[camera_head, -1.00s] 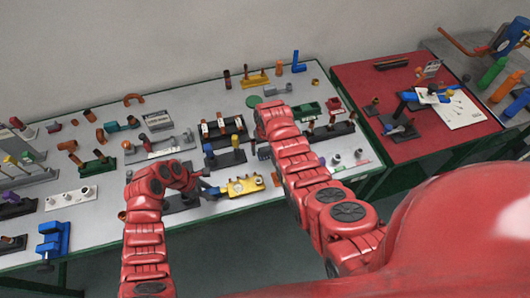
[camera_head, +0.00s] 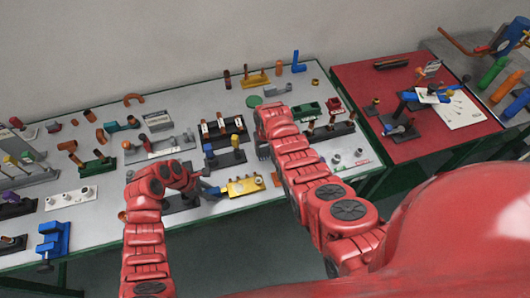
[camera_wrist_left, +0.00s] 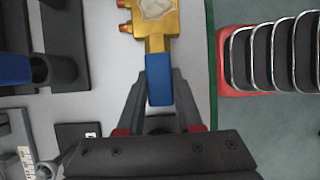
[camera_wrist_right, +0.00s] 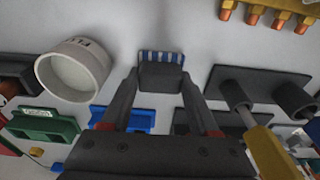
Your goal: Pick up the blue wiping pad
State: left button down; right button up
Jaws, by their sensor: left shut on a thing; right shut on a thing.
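My left gripper (camera_wrist_left: 159,98) is shut on a blue block-shaped handle (camera_wrist_left: 159,78). The handle joins a yellow piece (camera_wrist_left: 155,38) with a pale patch, seen in the head view as a yellow plate (camera_head: 246,186) near the bench's front edge. My right gripper (camera_wrist_right: 160,85) is shut on a dark block with a blue-and-white striped edge (camera_wrist_right: 161,57), possibly the wiping pad. The arms partly hide both grippers there.
A white round container (camera_wrist_right: 74,70) stands left of my right gripper, with a green part (camera_wrist_right: 43,126) and a blue part (camera_wrist_right: 122,119) nearby. Dark cylinders on a base (camera_wrist_right: 262,92) stand to its right. A red table (camera_head: 350,80) adjoins the crowded grey bench.

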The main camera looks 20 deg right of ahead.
aim_at(265, 149)
jog(key=shift+r, duration=0.1)
notch_tip(265, 149, up, 10)
jog(key=shift+f, duration=0.1)
dwell(0.5)
